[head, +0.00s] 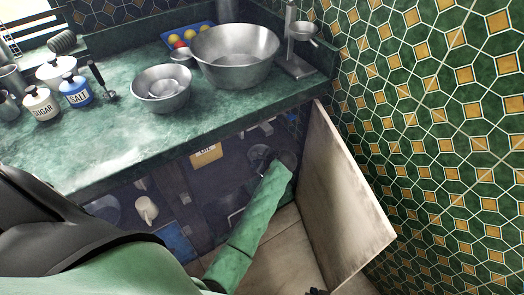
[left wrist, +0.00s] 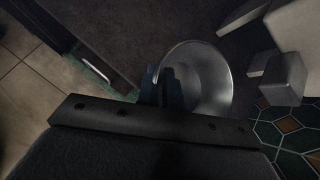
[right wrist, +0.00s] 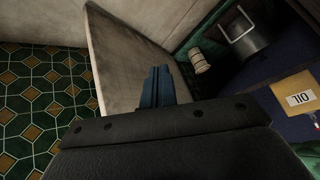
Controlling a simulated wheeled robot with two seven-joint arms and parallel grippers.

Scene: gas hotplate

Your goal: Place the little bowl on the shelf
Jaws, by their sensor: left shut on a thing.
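The little bowl (left wrist: 215,82) is round, silvery metal and shows in the left wrist view. My left gripper (left wrist: 165,85) is shut on its rim, one finger inside and one outside. In the head view my left gripper (head: 264,160) is deep inside the open cabinet below the counter, and the bowl there is dark and mostly hidden. The dark shelf (left wrist: 150,28) lies behind the bowl; I cannot tell whether they touch. My right gripper (right wrist: 158,88) is shut and empty, in front of the cabinet door; only its tip shows at the head view's bottom edge.
The open cabinet door (head: 340,190) stands to the right of my left forearm. An oil box (head: 205,154) and a white jug (head: 147,209) are in the cabinet. Metal bowls (head: 234,72), jars and a scale (head: 294,66) stand on the green counter (head: 110,145) above.

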